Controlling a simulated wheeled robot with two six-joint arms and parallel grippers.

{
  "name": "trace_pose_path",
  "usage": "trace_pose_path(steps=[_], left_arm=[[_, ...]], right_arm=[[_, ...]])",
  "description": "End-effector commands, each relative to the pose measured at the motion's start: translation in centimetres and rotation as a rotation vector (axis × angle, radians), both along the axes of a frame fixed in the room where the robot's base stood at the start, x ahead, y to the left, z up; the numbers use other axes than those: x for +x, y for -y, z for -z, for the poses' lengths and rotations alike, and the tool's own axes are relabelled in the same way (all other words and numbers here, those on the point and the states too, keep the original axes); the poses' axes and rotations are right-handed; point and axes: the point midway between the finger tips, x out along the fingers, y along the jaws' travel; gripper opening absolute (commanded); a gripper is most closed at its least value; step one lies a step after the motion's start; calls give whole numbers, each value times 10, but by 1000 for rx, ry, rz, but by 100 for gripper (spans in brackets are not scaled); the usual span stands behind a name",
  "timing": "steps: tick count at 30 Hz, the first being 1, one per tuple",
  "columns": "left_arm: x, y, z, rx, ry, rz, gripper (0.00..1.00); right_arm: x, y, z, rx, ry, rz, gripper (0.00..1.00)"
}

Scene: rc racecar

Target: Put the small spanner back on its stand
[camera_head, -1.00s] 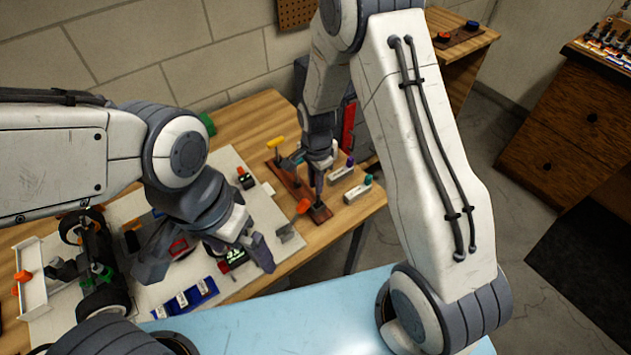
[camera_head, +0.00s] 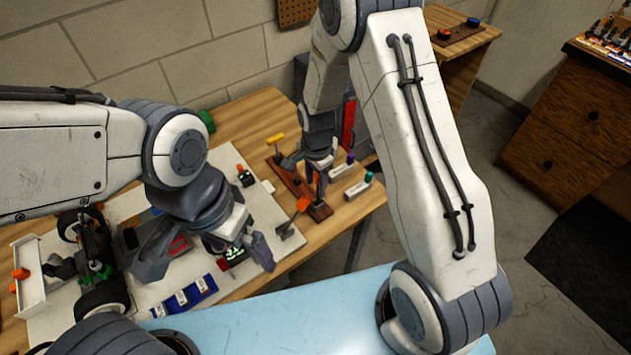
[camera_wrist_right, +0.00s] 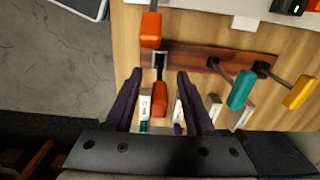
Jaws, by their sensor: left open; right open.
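The brown wooden stand (camera_head: 296,188) lies on the table and crosses the right wrist view (camera_wrist_right: 190,56). It bears teal-handled (camera_wrist_right: 240,90) and yellow-handled (camera_wrist_right: 299,93) tools. An orange handle (camera_wrist_right: 160,98) shows between my right gripper's open fingers (camera_wrist_right: 159,76), its dark shaft reaching toward the stand's end. Another orange handle (camera_head: 303,203) is beside that end, its shaft slanting down-left; it may be the one at the top of the wrist view (camera_wrist_right: 151,30). I cannot tell which is the small spanner. My right gripper (camera_head: 321,180) is over the stand. My left gripper (camera_head: 208,263) is open above the mat.
The table's right edge is close to the stand.

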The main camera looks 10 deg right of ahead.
Motion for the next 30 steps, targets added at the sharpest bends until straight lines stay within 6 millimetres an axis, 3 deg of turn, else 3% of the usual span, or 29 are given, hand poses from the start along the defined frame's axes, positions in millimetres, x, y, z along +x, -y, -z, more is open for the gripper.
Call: trace_pose_path(steps=[5, 12, 18, 30], left_arm=[[0, 0, 3, 0, 0, 0, 100], [0, 0, 9, 0, 0, 0, 100], [0, 0, 11, 0, 0, 0, 100], [0, 0, 11, 0, 0, 0, 100]], right_arm=[[2, 0, -18, 1, 6, 0, 54], [2, 0, -66, 1, 7, 0, 54], [1, 1, -95, 1, 4, 0, 54], [0, 1, -104, 0, 0, 0, 54]])
